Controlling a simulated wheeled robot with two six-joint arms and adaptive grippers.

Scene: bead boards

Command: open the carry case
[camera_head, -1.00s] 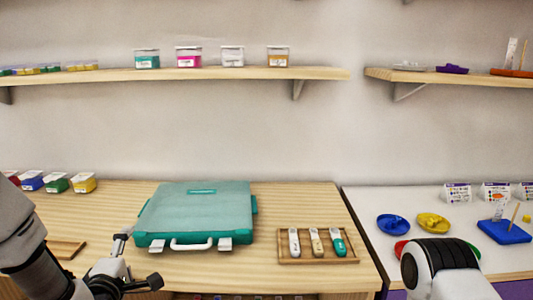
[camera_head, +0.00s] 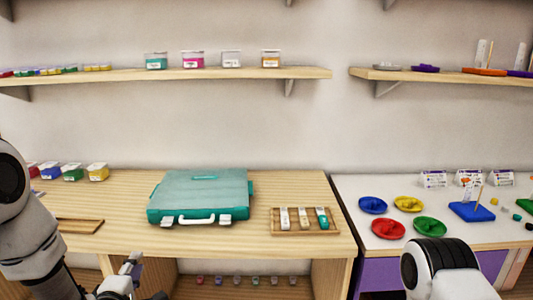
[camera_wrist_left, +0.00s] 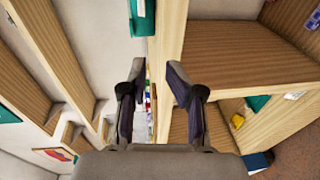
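The carry case (camera_head: 200,193) is a flat teal case with a white handle (camera_head: 196,219) and two pale latches along its front edge. It lies closed on the wooden table in the head view. My left gripper (camera_head: 146,277) is low in the head view, in front of the table and left of the case, apart from it. The left wrist view shows its two fingers (camera_wrist_left: 153,82) spread with nothing between them. A teal piece at the top of that view (camera_wrist_left: 142,18) may be the case. My right gripper is out of view.
A wooden tray (camera_head: 304,229) with three small labelled tools lies right of the case. Several lidded boxes (camera_head: 98,172) stand at the back left. An empty-looking tray (camera_head: 80,226) lies on the left. A white table (camera_head: 345,190) with coloured dishes adjoins on the right.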

